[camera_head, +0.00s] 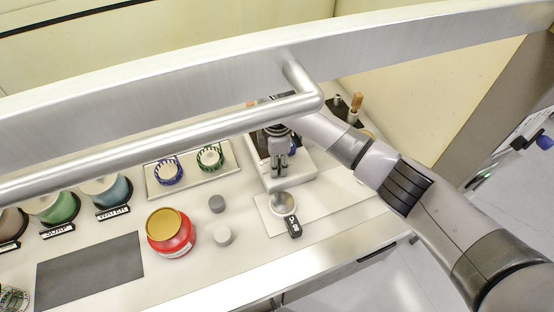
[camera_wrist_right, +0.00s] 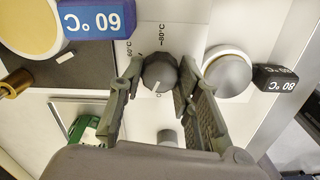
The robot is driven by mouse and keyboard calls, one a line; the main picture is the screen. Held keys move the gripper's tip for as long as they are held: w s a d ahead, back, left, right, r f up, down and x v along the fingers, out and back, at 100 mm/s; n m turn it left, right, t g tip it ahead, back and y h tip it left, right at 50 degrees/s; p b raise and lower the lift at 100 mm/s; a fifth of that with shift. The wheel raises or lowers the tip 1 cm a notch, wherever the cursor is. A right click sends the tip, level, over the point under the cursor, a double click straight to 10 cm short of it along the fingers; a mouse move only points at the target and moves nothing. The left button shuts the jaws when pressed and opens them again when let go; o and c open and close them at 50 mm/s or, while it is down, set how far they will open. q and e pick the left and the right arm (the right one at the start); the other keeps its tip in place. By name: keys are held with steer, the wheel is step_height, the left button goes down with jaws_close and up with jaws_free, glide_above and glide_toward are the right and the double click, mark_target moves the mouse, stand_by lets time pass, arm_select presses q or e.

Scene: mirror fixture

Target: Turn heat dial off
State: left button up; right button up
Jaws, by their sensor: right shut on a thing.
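The heat dial (camera_wrist_right: 160,72) is a dark grey round knob with a white pointer mark, on a white panel with printed "60°C" and "80°C" marks. In the right wrist view it sits between the two fingers of my right gripper (camera_wrist_right: 158,80), which is shut on it. The pointer mark shows on the side of the knob facing my gripper. In the head view my right gripper (camera_head: 281,158) reaches down onto the white unit (camera_head: 292,178), and I cannot make out the dial there. My left gripper is not in view.
A silver bar with a handle (camera_head: 230,118) crosses above the counter. A round metal plate (camera_head: 283,203) and black "80 °C" block (camera_head: 293,226) lie near the unit. A blue "60 °C" block (camera_wrist_right: 97,18) is near the dial.

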steer(key=shift+r+n, duration=0.1)
steer(key=shift+n, duration=2.2)
steer(key=o, duration=1.1)
steer(key=shift+o, duration=0.2)
step_height(320, 180, up, 12)
steer(key=shift+s, duration=0.1)
